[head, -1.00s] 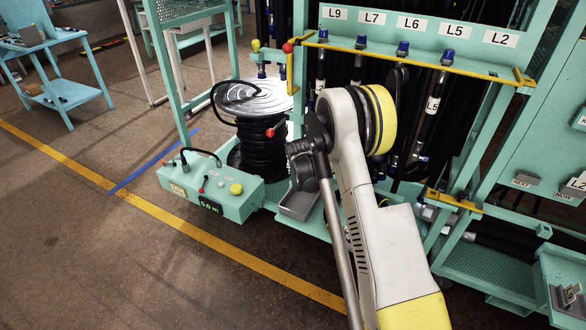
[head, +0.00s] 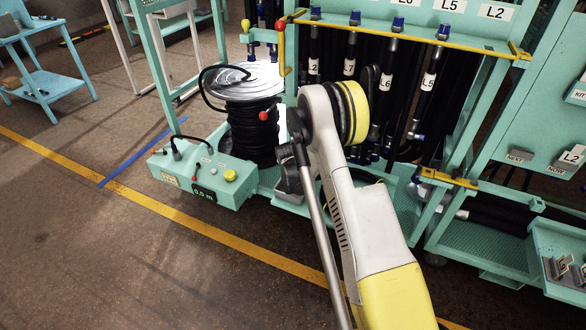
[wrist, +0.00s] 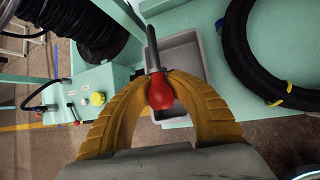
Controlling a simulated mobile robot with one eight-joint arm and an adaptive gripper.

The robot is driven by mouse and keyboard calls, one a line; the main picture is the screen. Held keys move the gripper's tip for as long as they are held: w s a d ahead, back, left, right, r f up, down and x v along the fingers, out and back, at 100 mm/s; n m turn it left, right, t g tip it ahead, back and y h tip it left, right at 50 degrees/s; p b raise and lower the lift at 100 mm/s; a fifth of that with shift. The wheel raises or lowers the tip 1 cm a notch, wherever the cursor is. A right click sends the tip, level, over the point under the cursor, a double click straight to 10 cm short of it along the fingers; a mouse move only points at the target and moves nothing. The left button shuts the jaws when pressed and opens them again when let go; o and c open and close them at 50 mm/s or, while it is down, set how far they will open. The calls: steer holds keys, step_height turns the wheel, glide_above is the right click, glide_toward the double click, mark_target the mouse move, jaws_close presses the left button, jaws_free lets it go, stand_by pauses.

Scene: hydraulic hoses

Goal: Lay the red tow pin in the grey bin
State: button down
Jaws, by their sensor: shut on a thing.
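In the wrist view the yellow fingers of my gripper (wrist: 158,76) are closed around the red tow pin (wrist: 160,93). Its round red head is between the fingertips, and its dark shaft points up the picture, slightly tilted. The grey bin (wrist: 182,55) is a shallow tray behind the pin, and the pin overlaps it in the picture. The height of the pin above the bin floor is hard to tell. In the head view the bin (head: 289,196) is a small grey shape at the stand's base, partly covered by my arm. The pin cannot be made out there.
A teal control box (head: 205,178) with a yellow button stands left of the bin. Behind it is a reel of black hose (head: 250,135). Coiled black hose (wrist: 240,70) lies right of the bin. Hanging hoses (head: 385,100) fill the rack behind my arm.

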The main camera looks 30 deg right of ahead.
steer(key=shift+f+b, duration=0.7)
steer(key=shift+f, duration=4.25)
steer(key=c, duration=1.3)
jaws_free()
steer(key=shift+o, duration=0.2)
steer(key=v, duration=1.2)
steer(key=shift+a, duration=0.1)
